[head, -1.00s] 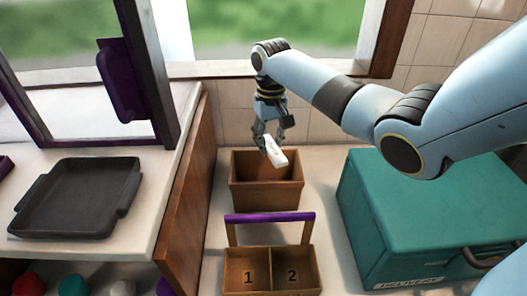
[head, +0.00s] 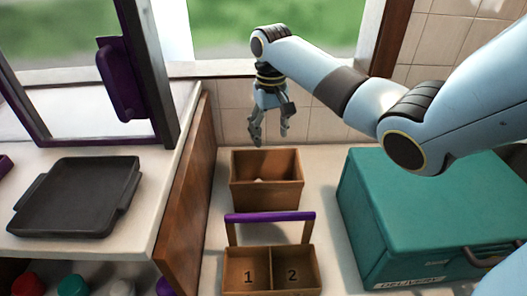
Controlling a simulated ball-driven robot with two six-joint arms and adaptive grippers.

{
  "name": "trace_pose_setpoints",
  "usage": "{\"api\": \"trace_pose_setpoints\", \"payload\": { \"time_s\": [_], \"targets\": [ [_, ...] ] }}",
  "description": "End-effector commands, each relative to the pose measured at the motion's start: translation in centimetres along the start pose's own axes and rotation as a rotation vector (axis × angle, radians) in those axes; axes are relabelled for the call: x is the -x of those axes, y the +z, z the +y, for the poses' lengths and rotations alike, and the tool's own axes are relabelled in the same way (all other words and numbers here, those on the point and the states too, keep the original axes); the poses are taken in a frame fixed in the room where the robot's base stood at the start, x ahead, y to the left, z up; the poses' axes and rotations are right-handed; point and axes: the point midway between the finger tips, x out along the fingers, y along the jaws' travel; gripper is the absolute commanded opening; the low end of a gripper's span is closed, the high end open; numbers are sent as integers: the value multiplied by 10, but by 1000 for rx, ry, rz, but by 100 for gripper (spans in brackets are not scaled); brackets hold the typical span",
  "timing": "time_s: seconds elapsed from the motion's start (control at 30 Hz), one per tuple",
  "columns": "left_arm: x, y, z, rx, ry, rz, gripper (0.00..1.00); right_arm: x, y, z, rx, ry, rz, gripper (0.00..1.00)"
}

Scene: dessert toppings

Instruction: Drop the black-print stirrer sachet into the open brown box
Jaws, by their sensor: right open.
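The open brown box (head: 266,197) stands on the counter below the window. A small white bit of the sachet (head: 260,181) shows inside it; the front wall hides the rest, and its print cannot be read. My right gripper (head: 271,141) is above the back of the box, fingers apart and empty, pointing down. My left gripper is not in view.
A brown caddy (head: 268,250) with a purple handle and compartments marked 1 and 2 stands in front of the box. A teal delivery case (head: 420,200) stands to the right. A black tray (head: 78,196) lies on the left counter, beyond a wooden panel (head: 189,190).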

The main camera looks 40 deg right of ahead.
Motion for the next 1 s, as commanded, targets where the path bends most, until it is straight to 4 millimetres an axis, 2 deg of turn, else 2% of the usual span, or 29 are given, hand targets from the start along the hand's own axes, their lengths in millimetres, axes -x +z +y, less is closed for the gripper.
{"api": "trace_pose_setpoints", "payload": {
  "time_s": [0.2, 0.4, 0.6, 1.0],
  "targets": [
    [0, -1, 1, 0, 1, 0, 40, 51, -2, 0, 0, 1, 5, 59],
    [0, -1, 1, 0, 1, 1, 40, 83, -1, 0, 0, 1, 3, 59],
    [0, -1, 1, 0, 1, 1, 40, 93, 0, 0, 0, 1, 0, 59],
    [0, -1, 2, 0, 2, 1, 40, 92, 0, 0, 0, 1, 0, 59]
  ]
}}
